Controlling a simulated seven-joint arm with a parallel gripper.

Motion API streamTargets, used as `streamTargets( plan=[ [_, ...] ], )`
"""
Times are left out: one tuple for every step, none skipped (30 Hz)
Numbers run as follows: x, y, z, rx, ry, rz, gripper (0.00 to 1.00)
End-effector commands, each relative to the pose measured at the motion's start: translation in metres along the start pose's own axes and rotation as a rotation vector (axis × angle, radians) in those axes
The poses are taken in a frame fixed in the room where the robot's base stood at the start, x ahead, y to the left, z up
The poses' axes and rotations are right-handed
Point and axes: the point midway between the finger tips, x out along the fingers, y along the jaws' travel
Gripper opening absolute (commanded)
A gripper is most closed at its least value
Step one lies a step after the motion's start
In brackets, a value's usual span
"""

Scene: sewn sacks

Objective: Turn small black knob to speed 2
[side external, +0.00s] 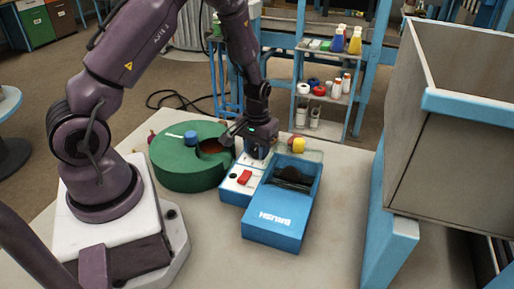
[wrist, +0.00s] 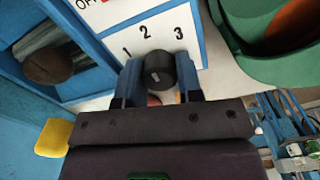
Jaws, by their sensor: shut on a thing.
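The small black knob (wrist: 158,68) is on the white panel (wrist: 115,18) of a blue brush machine (side external: 277,224). The numbers 1, 2 and 3 are printed in an arc beside the knob, and part of "OFF" shows at the edge. My gripper (wrist: 158,80) points down at the panel, one finger on each side of the knob, shut on it. It also shows in the side view (side external: 258,152), over the panel's far end, where it hides the knob. A small pale mark shows on the knob; I cannot tell which number it points to.
A red switch (side external: 244,177) is on the panel. A yellow knob (side external: 298,145) sticks up at the machine's far side. A large grey bin (side external: 450,130) stands at the right.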

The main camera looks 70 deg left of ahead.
Motion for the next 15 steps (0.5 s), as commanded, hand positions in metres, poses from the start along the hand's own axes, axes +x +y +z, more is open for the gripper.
streamTargets(
  plan=[
    [-0.0009, 0.0001, 0.0000, -0.004, -0.001, 0.000, 0.10],
    [-0.0009, 0.0001, 0.0000, -0.005, -0.001, 0.000, 0.10],
    [-0.0009, 0.0001, 0.0000, -0.006, -0.001, 0.000, 0.10],
    [-0.0009, 0.0001, 0.0000, -0.007, -0.001, 0.000, 0.10],
    [-0.0009, 0.0001, 0.0000, -0.007, -0.001, 0.000, 0.10],
    [-0.0010, 0.0001, 0.0000, -0.007, -0.001, 0.000, 0.10],
    [-0.0010, 0.0001, 0.0000, -0.007, -0.001, 0.000, 0.10],
    [-0.0010, 0.0001, 0.0000, -0.007, -0.001, 0.000, 0.10],
    [-0.0010, 0.0001, 0.0000, -0.006, -0.001, 0.000, 0.10],
    [-0.0010, 0.0001, 0.0001, -0.006, -0.001, 0.000, 0.10],
    [-0.0010, 0.0001, 0.0001, -0.006, -0.001, 0.000, 0.10],
    [-0.0010, 0.0001, 0.0001, -0.006, -0.001, 0.000, 0.10],
    [-0.0010, 0.0001, 0.0001, -0.006, -0.001, 0.000, 0.40],
    [-0.0009, 0.0000, 0.0001, -0.006, -0.001, 0.000, 0.47],
    [-0.0008, 0.0000, 0.0001, -0.006, -0.001, 0.000, 0.56]
  ],
)
